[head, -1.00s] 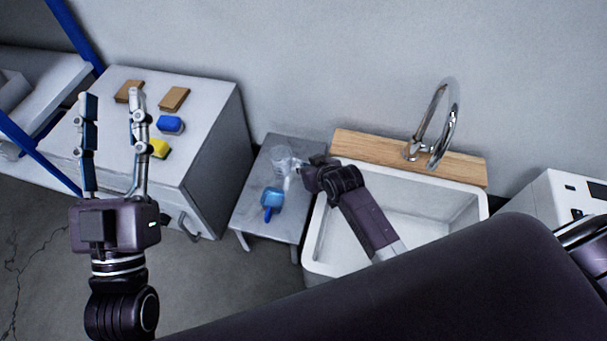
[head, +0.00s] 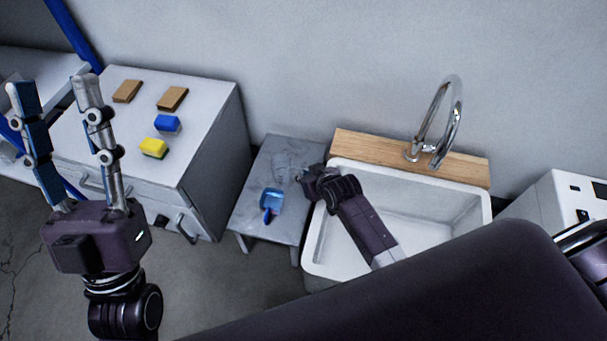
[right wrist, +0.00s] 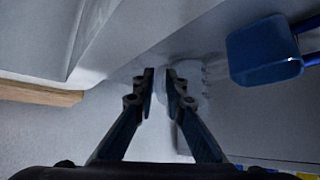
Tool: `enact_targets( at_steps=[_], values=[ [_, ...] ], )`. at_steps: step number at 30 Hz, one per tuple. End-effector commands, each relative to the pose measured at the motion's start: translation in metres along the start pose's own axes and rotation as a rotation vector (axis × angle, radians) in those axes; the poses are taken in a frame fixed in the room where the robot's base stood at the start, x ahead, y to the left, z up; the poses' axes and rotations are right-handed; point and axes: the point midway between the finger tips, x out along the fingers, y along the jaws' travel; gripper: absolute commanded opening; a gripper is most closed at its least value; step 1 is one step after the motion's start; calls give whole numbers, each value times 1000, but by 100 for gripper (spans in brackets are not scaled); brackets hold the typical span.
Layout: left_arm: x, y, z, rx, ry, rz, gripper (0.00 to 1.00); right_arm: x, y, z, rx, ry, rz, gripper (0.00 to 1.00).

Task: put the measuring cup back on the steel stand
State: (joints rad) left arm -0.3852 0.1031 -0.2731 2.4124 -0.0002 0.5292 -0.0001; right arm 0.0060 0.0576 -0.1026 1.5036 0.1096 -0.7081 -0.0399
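The clear measuring cup (head: 285,163) is faint against the grey top of the steel stand (head: 250,210), near its back right. It shows as a pale, see-through shape around the fingertips in the right wrist view (right wrist: 192,76). My right gripper (head: 309,180) reaches over the sink's left edge to the cup. Its fingers (right wrist: 160,78) are close together with a narrow gap, apparently on the cup's handle, which is hard to make out. I cannot tell whether the cup's base touches the stand. My left gripper (head: 48,95) is open and empty, raised at the left.
A blue scoop (head: 271,201) lies on the stand's front part. The white sink (head: 312,250) with a tap (head: 446,120) is right of the stand. A grey cabinet (head: 215,125) on the left holds a blue sponge (head: 167,123), a yellow sponge (head: 153,148) and two brown blocks.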

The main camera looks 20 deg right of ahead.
Motion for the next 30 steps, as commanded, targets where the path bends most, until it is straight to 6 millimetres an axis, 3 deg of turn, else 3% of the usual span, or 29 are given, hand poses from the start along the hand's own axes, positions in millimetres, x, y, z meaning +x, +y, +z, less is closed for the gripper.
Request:
enact_targets(
  at_steps=[3,14,23,30],
  values=[
    [0,0,0,0,-1,0,40,0,0,0,0,0,0,25],
    [2,0,2,0,-11,0,40,-4,0,-2,0,-1,0,25],
    [-2,-6,56,14,-265,-9,40,-25,0,-3,0,-1,0,25],
    [-22,-13,105,25,-509,-20,40,-46,0,-3,0,0,0,25]
  ],
)
